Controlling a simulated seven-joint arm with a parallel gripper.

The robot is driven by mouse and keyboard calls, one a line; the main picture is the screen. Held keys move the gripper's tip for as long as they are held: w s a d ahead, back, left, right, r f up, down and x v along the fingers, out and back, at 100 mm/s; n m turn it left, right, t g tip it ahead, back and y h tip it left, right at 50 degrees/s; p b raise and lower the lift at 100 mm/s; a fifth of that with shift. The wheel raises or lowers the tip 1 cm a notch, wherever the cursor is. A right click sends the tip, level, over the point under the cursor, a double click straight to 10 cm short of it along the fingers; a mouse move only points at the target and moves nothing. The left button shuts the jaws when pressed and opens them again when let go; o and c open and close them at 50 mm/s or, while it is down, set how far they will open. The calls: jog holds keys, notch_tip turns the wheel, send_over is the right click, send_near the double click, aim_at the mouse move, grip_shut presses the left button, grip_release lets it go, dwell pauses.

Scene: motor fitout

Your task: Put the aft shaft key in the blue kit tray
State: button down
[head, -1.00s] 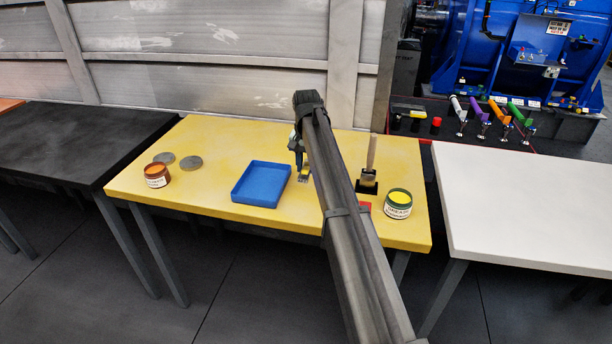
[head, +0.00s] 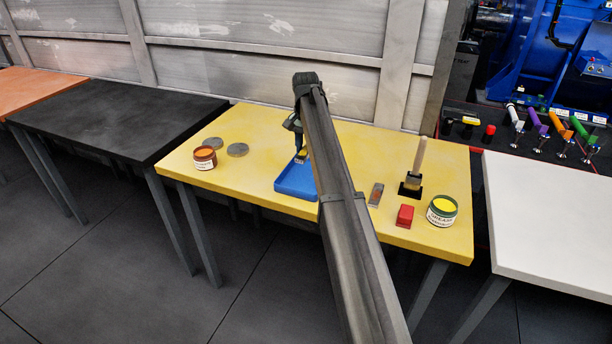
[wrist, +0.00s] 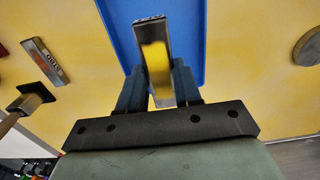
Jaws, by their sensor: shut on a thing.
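My gripper (head: 300,156) is shut on a metal bar-shaped shaft key (wrist: 155,62), which reflects yellow along its face. The marking at the key's end is too small to read, so I cannot confirm that it is the aft one. The blue kit tray (head: 290,193) lies on the yellow table. In the wrist view the key's far end is over the tray's blue floor (wrist: 190,25). Whether the key touches the tray I cannot tell. In the head view my arm hides the tray's right side. A second, similar labelled bar (head: 376,194) lies on the table right of the tray.
On the yellow table (head: 260,125), a brown-orange jar (head: 205,158) and grey discs (head: 238,150) stand left.

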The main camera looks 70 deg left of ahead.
aim_at(306, 178)
jog(key=shift+f, duration=4.7)
jog(key=shift+f, duration=0.15)
jog(key=c, duration=0.8)
grip_release()
notch_tip(306, 178, up, 12)
jog(key=shift+r, duration=0.15)
